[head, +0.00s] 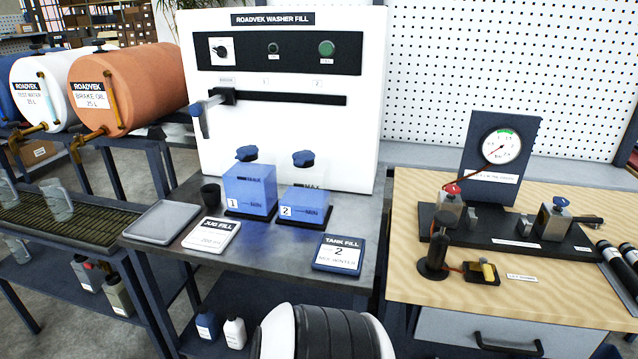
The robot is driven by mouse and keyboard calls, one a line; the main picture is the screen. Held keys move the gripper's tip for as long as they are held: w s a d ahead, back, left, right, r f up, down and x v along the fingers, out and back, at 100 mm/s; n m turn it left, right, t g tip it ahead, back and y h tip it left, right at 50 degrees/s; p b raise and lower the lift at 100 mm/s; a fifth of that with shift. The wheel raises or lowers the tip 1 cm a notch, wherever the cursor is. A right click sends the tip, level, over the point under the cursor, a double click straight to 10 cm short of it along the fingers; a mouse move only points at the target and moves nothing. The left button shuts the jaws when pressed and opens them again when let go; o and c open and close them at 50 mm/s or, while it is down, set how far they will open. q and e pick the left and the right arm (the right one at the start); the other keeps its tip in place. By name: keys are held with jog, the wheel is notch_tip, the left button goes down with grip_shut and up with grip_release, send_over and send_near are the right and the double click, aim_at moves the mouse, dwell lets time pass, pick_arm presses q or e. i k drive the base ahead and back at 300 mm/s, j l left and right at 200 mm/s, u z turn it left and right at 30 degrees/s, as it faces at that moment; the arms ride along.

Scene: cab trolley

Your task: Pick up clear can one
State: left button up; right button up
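A clear, empty-looking can (58,202) stands on the dark slatted rack at the far left. Another clear vessel (8,190) beside it is cut by the left picture edge. I cannot read a number on either one. On the steel table, two see-through containers with blue liquid and blue caps carry numbers: container 1 (250,187) on the left and container 2 (305,200) on the right. Neither of my grippers is in view. A rounded black and white part at the bottom middle hides some of the floor.
The steel table also holds a grey tray (162,222), a black cup (210,195), a jug fill card (212,236) and a tank fill card (340,254). Drums (120,85) with taps overhang the rack (105,200). A wooden bench (420,285) with a gauge stands right.

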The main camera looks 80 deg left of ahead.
aim_at(114, 287)
jog(key=u, duration=4.1)
